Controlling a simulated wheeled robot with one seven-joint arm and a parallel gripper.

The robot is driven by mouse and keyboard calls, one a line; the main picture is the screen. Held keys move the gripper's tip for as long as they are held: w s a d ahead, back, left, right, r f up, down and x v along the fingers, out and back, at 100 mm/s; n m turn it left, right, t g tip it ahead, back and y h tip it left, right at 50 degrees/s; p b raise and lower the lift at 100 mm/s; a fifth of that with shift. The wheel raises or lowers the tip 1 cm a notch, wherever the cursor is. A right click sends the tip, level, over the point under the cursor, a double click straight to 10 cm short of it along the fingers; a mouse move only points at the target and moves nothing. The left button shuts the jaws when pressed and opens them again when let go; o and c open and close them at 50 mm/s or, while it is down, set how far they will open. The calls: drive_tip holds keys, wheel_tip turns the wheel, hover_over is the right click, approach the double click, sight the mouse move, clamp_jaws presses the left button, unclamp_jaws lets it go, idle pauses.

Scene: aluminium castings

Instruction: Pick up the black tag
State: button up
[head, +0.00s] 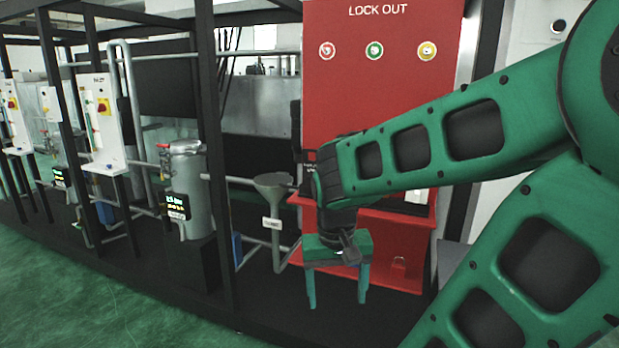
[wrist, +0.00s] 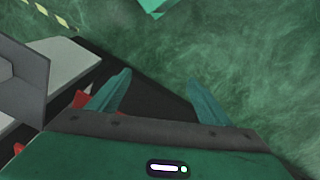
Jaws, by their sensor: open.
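I cannot make out the black tag in either view; my arm covers part of the red lock-out station (head: 375,105). My gripper (head: 337,302) hangs pointing down in front of the station's lower red part, its two green fingers apart and nothing between them. In the wrist view my gripper (wrist: 158,80) is also open and empty, over dark and green floor. Some red (wrist: 82,99) shows beside the left finger there.
A grey funnel (head: 272,184) on a pipe stands left of my gripper. Left of it are a metal tank (head: 188,168) and black frame posts (head: 212,140). A grey box-like thing (wrist: 22,80) lies left in the wrist view. Green floor (head: 120,300) at front left is clear.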

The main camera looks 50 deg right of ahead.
drive_tip(key=w+d+m+h, duration=0.4)
drive_tip(key=w+d, duration=0.4)
drive_tip(key=d, duration=0.2)
drive_tip(key=m+t+h, duration=0.1)
drive_tip(key=t+h, duration=0.6)
drive_tip(key=h, duration=0.4)
approach(310, 175)
drive_tip(key=x, duration=1)
drive_tip(key=shift+d, duration=0.15)
drive_tip(key=c, duration=1.1)
